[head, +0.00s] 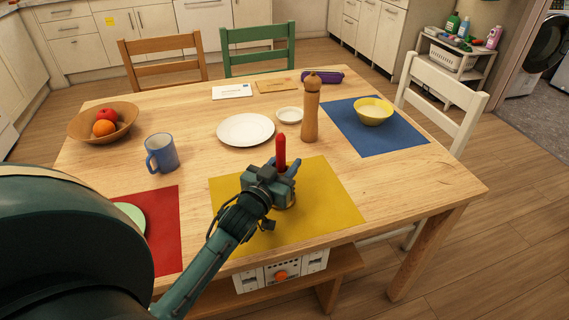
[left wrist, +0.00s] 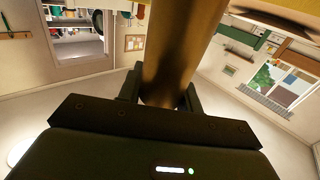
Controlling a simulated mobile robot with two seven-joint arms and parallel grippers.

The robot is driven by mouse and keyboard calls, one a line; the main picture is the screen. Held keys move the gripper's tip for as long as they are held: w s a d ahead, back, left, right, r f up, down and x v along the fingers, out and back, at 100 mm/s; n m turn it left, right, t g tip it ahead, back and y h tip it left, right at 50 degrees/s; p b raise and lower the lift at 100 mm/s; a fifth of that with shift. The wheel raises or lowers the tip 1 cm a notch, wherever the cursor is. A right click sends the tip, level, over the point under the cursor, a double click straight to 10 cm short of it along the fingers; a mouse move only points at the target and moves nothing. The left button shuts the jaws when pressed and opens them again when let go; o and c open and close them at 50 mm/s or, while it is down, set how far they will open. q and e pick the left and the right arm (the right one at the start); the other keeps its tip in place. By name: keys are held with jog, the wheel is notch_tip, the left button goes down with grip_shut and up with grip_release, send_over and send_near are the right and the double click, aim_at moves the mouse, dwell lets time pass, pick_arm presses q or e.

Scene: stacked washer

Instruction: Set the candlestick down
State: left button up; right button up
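My left gripper (head: 282,172) is above the yellow placemat (head: 325,205) at the near side of the table. It is shut on the candlestick, whose red candle (head: 281,150) stands up above the fingers. In the left wrist view the brass-coloured candlestick (left wrist: 180,45) runs between the two fingers (left wrist: 162,100). The gripper hides most of the candlestick in the head view, and I cannot tell whether its base touches the placemat. My right gripper is not in view.
A wooden pepper mill (head: 311,110) stands behind the yellow placemat, near a white plate (head: 245,129) and small dish (head: 289,114). A blue mug (head: 161,153) is to the left. A yellow bowl (head: 373,111) sits on the blue placemat (head: 400,140). The table's right front is clear.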

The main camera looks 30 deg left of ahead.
pick_arm(q)
jog(key=o, duration=0.4)
jog(key=shift+r, duration=0.1)
jog(key=s, duration=0.8)
jog(key=s+d, duration=0.1)
jog(key=s, duration=0.3)
jog(key=shift+r, duration=0.1)
